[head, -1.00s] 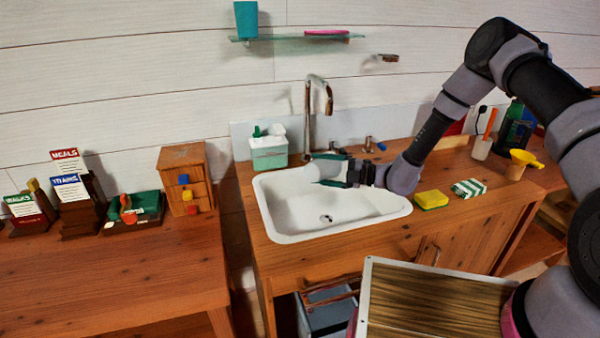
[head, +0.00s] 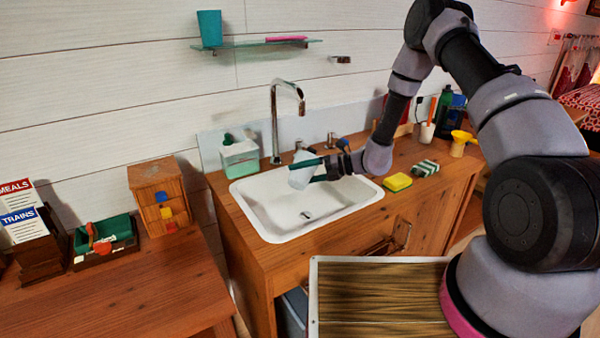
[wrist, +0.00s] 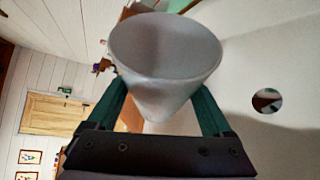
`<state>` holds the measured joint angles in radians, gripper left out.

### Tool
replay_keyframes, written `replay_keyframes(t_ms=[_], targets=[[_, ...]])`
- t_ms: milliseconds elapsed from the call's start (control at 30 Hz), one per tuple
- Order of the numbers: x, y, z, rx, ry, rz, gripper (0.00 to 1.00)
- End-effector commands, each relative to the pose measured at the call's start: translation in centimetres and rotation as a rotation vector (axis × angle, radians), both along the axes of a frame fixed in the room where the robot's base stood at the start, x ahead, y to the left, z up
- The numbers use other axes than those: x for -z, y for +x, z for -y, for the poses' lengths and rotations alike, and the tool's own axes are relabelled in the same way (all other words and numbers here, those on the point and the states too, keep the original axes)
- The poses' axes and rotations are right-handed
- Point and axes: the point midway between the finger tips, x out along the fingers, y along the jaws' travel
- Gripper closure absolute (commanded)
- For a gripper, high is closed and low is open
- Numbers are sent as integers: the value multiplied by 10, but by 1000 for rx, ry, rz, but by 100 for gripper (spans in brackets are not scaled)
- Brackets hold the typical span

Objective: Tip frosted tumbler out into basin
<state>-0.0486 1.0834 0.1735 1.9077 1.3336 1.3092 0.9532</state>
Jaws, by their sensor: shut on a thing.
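The frosted tumbler (head: 302,172) is a pale, translucent cup over the back part of the white basin (head: 262,208). My gripper (head: 314,168) is shut on its side, with a green finger on either side of it. In the head view the tumbler is tilted. In the wrist view the tumbler (wrist: 165,62) sits between the green fingers of my gripper (wrist: 160,100), its wide round end toward the top of the picture. I cannot tell whether anything is in it. The basin's drain shows in both views.
A chrome tap (head: 275,120) rises behind the basin, close left of the tumbler. A mint-coloured box (head: 240,158) stands at the back left. A glass shelf (head: 255,44) hangs above.

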Motion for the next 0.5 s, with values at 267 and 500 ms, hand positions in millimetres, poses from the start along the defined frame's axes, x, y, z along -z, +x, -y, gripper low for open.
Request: replay_keyframes(t_ms=[267, 500], targets=[[7, 12, 4, 1, -152, 391, 86], [5, 29, 11, 1, -269, 699, 86]])
